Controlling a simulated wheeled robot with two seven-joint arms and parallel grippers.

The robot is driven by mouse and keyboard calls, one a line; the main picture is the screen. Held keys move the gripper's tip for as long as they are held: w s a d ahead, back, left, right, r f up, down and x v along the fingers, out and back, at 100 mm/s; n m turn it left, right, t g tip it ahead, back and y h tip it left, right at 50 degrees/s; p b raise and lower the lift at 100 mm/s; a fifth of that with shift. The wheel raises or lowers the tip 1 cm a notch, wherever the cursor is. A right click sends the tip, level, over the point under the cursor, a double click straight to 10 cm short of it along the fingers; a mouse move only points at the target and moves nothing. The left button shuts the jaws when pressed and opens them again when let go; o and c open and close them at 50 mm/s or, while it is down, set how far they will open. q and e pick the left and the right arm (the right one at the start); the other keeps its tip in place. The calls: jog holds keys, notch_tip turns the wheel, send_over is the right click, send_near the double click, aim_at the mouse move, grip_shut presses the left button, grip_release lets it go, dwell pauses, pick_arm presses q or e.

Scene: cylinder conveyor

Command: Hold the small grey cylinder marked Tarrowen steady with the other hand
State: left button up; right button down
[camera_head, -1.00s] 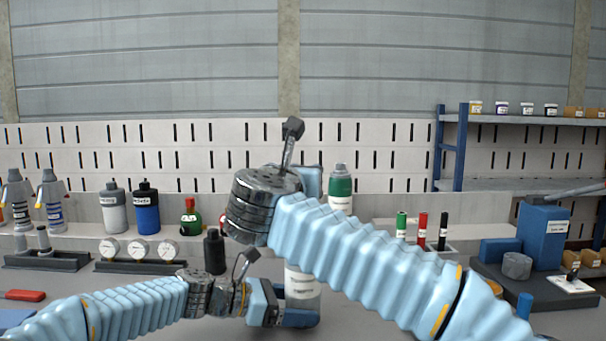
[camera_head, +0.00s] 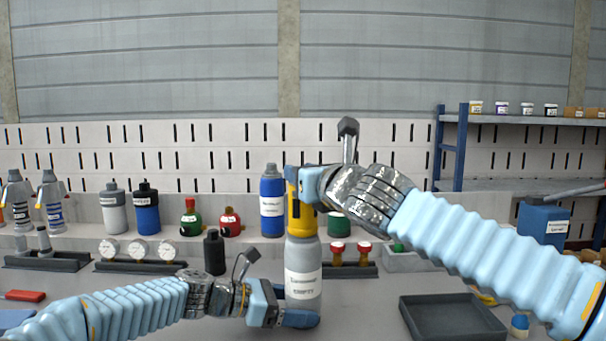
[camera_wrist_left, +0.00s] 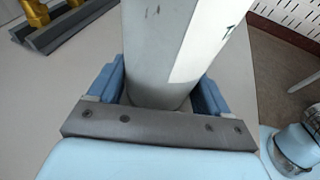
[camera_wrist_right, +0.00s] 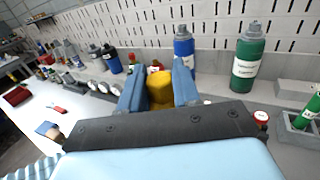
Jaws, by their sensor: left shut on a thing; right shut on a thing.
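The small grey cylinder (camera_head: 303,255) stands upright on the bench in the head view. Its white label has lines of print; the lower line looks like EMPTY, and I cannot read the name surely. My left gripper (camera_head: 300,318) is shut around its lower body, and the left wrist view shows the grey body (camera_wrist_left: 165,50) between the blue fingers. A yellow cap-like piece (camera_head: 301,218) sits on top of the cylinder. My right gripper (camera_head: 298,186) is shut on this piece, which also shows between its fingers in the right wrist view (camera_wrist_right: 160,90).
A blue cylinder (camera_head: 272,215) stands just behind, left of the yellow piece. A green cylinder (camera_wrist_right: 246,62) is partly hidden in the head view. Two red-topped fittings (camera_head: 364,247) stand at right. An empty dark tray (camera_head: 455,328) lies front right. A black bottle (camera_head: 214,252) is at left.

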jog(key=shift+w+d+f+n+g+y, duration=0.15)
jog(key=shift+n+g+y, duration=0.15)
jog(key=shift+y, duration=0.3)
jog(key=shift+n+g+y, duration=0.3)
jog(key=shift+n+y, duration=0.1)
jog(key=shift+y, duration=0.3)
jog(key=shift+n+g+y, duration=0.3)
jog(key=shift+n+g, duration=0.1)
jog(key=shift+n, duration=0.1)
jog(key=shift+a+n+g+y, duration=0.2)
jog(key=shift+n+g+y, duration=0.1)
jog(key=shift+g+y, duration=0.15)
jog(key=shift+d+n+g+y, duration=0.15)
jog(key=shift+n+g+y, duration=0.15)
jog(key=shift+y, duration=0.15)
jog(key=n+g+y, duration=0.3)
jog(key=g, duration=0.2)
jog(key=shift+n, duration=0.4)
jog(key=shift+t, duration=0.25)
